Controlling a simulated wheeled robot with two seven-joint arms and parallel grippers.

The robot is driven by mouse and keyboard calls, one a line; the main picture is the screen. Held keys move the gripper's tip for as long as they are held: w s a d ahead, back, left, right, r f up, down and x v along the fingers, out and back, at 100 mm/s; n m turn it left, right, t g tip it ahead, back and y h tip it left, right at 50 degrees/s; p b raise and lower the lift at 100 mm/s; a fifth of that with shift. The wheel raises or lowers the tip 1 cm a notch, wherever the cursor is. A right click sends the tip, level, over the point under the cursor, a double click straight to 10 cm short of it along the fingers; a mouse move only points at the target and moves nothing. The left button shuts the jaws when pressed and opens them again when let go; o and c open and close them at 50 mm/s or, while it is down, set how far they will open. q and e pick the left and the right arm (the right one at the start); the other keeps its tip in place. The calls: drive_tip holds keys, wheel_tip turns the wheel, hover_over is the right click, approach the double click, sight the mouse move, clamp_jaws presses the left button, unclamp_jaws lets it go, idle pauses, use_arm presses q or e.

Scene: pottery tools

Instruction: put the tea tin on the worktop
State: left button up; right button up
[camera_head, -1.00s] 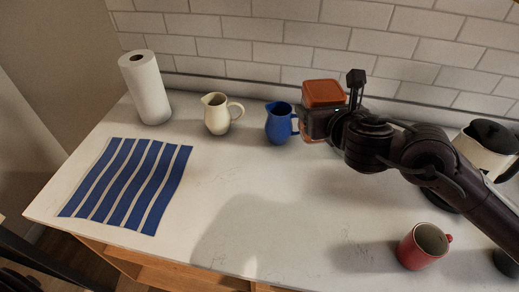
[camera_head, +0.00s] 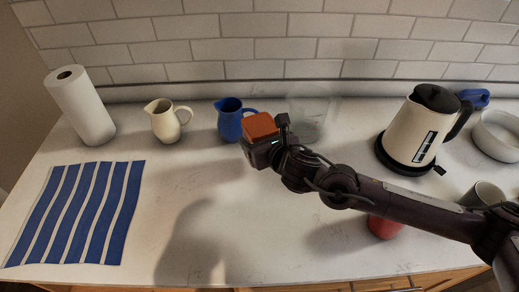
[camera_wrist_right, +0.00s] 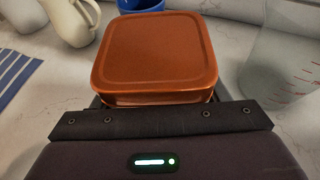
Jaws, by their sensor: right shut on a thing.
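The tea tin, square with an orange-brown lid (camera_head: 261,126), is in my right gripper (camera_head: 262,146), in front and slightly right of the blue jug. In the right wrist view the lid (camera_wrist_right: 155,50) fills the upper middle, level and seen from above. My right gripper (camera_wrist_right: 160,108) is shut on the tin; its fingers are mostly hidden beneath the lid. The tin's base is hidden, so I cannot tell whether it touches the white worktop (camera_head: 200,185). My left gripper is in neither current view.
A blue jug (camera_head: 230,122) and a clear measuring jug (camera_head: 312,112) stand close behind the tin. A cream jug (camera_head: 165,122), paper roll (camera_head: 82,108) and striped cloth (camera_head: 80,210) are left. A kettle (camera_head: 415,130) and red mug (camera_head: 384,227) are right. The middle front is clear.

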wheel_tip(320, 180, down, 4)
drive_tip(key=shift+f, duration=0.1)
drive_tip(key=shift+f, duration=0.1)
drive_tip(key=shift+f, duration=0.2)
drive_tip(key=o, duration=1.1)
drive_tip(key=shift+r, duration=0.1)
